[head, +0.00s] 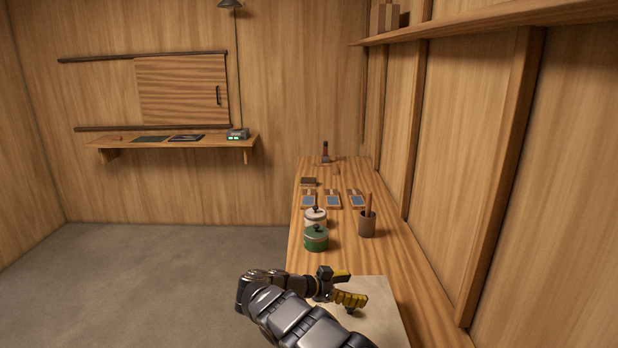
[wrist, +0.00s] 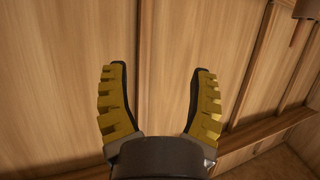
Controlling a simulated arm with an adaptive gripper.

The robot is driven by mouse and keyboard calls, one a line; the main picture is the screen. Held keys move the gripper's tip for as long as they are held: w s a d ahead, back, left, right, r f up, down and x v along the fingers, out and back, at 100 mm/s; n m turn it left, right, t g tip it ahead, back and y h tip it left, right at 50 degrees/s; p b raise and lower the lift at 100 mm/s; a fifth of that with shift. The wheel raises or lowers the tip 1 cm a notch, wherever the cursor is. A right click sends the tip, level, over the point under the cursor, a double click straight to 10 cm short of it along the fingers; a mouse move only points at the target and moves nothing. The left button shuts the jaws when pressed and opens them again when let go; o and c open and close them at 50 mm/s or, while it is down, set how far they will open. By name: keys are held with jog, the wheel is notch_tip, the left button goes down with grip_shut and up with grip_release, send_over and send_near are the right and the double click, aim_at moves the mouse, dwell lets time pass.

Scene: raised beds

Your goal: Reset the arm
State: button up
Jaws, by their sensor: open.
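My gripper (head: 352,287) has yellow ridged fingers. In the head view it is over the near end of the wooden bench (head: 389,253), above a pale mat (head: 385,302), with its fingers pointing right. In the wrist view the gripper (wrist: 155,95) has its two fingers spread wide with nothing between them. The plank wall (wrist: 165,40) lies beyond the fingers.
A brown cup (head: 367,225) holds a stick-like tool. Several blue-faced packets (head: 332,200) lie farther back. A shelf (head: 480,24) runs along the right wall.

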jog(key=s+d+r+n+g+h, duration=0.1)
jog(key=s+d+r+g, duration=0.4)
jog(key=d+r, duration=0.5)
jog(key=s+d+r+n+g+y, duration=0.1)
jog(key=s+d+r+y, duration=0.15)
jog(key=s, duration=0.55)
jog(key=s+d+r+n+g+y, duration=0.1)
jog(key=s+d+r+g, duration=0.15)
jog(key=s, duration=0.55)
jog(key=s+a+f+n+y, duration=0.2)
jog(key=s+a+n+y, duration=0.1)
jog(key=s, duration=0.4)
jog(key=s+a+f+n+t+y, duration=0.1)
jog(key=s+a+f+n+y, duration=0.1)
jog(key=s+a+n+y, duration=0.2)
jog(key=s+a+f+n+y, duration=0.2)
jog(key=s+a, duration=0.5)
jog(key=s, duration=0.5)
jog(key=shift+n+t+y, duration=0.35)
jog(key=shift+n+y, duration=0.3)
jog(key=shift+n, duration=0.35)
jog(key=shift+a, duration=0.1)
